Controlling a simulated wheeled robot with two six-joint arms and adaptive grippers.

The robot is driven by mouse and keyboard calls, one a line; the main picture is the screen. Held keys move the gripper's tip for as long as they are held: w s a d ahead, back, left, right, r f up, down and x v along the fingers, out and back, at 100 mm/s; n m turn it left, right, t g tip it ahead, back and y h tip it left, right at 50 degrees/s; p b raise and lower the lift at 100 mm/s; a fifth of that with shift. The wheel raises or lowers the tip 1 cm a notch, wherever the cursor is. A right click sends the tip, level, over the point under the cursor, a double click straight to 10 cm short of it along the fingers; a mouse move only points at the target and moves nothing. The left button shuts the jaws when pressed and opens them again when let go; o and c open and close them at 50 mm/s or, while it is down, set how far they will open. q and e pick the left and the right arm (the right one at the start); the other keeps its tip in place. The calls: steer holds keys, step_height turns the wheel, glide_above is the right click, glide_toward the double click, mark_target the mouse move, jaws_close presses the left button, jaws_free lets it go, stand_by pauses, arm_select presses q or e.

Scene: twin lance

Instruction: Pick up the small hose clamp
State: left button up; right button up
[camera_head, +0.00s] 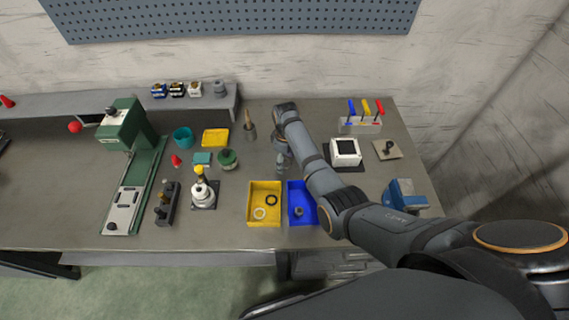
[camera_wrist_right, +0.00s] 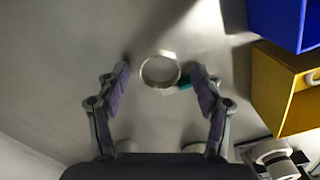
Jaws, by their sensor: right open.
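The small hose clamp (camera_wrist_right: 144,74) is a thin silvery ring in the right wrist view. It lies on the grey bench top, with a small teal piece at its lower right edge. My right gripper (camera_wrist_right: 159,72) is open, with one finger on either side of the ring and visible gaps between. In the head view my right gripper (camera_head: 281,167) points down at the bench behind the yellow and blue bins. I cannot make out the clamp there. My left gripper is not in view.
A yellow bin (camera_head: 250,212) with rings in it and a blue bin (camera_head: 311,218) stand in front of my right gripper. A white-topped box (camera_head: 345,152) and a screwdriver rack (camera_head: 360,125) are to its right. A green press (camera_head: 122,133) stands left.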

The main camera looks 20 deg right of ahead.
steer(key=c, duration=1)
steer(key=shift+r, duration=0.1)
steer(key=shift+c, duration=0.2)
